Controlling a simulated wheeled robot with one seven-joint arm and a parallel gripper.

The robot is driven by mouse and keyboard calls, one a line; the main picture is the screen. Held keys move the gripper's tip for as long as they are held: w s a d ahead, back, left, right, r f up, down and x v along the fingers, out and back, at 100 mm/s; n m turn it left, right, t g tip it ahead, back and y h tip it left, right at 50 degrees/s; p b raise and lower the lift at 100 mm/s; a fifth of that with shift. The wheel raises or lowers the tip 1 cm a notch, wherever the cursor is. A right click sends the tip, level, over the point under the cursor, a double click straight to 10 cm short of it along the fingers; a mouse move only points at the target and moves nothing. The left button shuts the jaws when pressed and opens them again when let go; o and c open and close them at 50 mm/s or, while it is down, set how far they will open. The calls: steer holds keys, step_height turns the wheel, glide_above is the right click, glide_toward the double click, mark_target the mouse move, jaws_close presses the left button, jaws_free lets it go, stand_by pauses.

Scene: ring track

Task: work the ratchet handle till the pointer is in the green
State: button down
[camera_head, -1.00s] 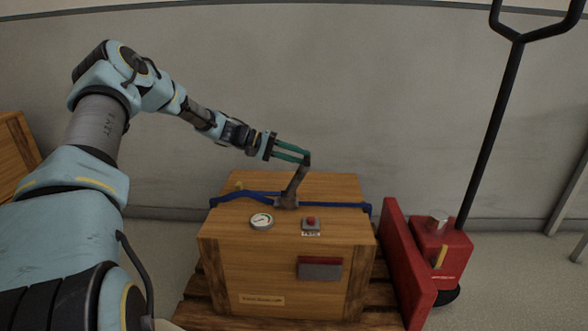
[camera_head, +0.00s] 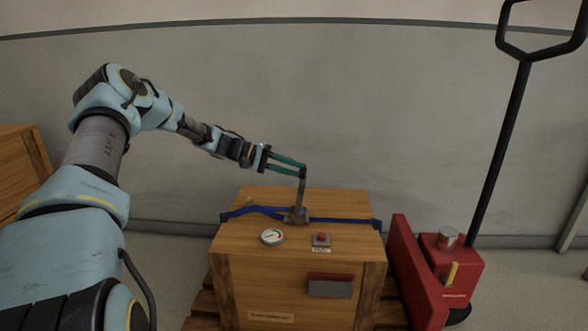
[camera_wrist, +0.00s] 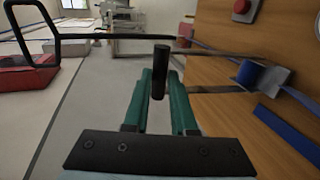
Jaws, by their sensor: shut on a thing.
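The ratchet handle (camera_head: 301,192) stands nearly upright from its base on top of a wooden crate (camera_head: 240,262), over a blue strap (camera_head: 345,221). My gripper (camera_head: 303,168) is shut on the dark grip at the handle's upper end. In the wrist view the dark grip (camera_wrist: 160,72) sits between the green fingers. A round white gauge (camera_head: 272,237) is on the crate top, with some green on its face. Its pointer is too small to read. A red button (camera_head: 321,238) on a grey box is to the right of the gauge.
The crate rests on a wooden pallet. A red pallet jack (camera_head: 452,263) with a tall black handle (camera_head: 503,140) stands close on the right. Another wooden crate (camera_head: 18,165) is at the far left. A plain wall is behind.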

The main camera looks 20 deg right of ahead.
steer(key=shift+a+f, duration=0.3)
steer(key=shift+f, duration=0.6)
steer(key=c, duration=1)
jaws_free()
steer(key=shift+o, duration=1.4)
steer(key=shift+d, duration=0.1)
steer(key=shift+r, duration=0.15)
steer(key=shift+d+r, duration=0.1)
steer(key=shift+r, duration=0.05)
steer(key=v, duration=1)
steer(key=shift+w+a, duration=0.15)
steer(key=shift+a, duration=0.2)
steer(key=shift+r, duration=0.1)
